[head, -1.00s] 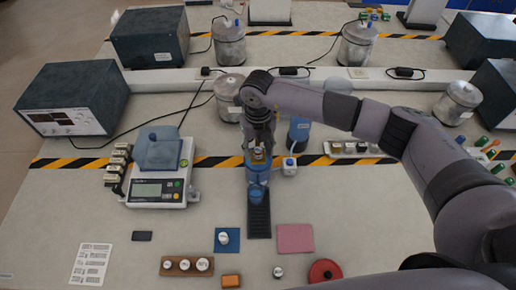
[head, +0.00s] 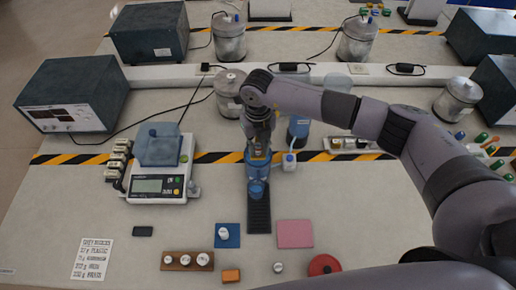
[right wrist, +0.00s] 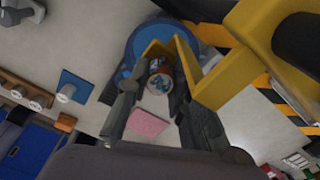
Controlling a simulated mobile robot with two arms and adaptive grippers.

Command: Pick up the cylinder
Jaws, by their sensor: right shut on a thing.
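A small cylinder (right wrist: 158,76) with blue and orange markings shows end-on in the right wrist view. My right gripper (right wrist: 156,92) has its two dark fingers on either side of it and is shut on it. In the head view my right gripper (head: 258,150) points down over a blue stand (head: 257,188) at the table's middle; the cylinder is mostly hidden there. Yellow bracket-like parts (right wrist: 232,68) and a round blue shape lie close around the fingers in the wrist view. My left gripper is not in view.
A black strip (head: 259,218) lies in front of the blue stand. A blue pad (head: 219,241) and a pink pad (head: 295,234) flank it. A wooden weight holder (head: 175,261) is at the front.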

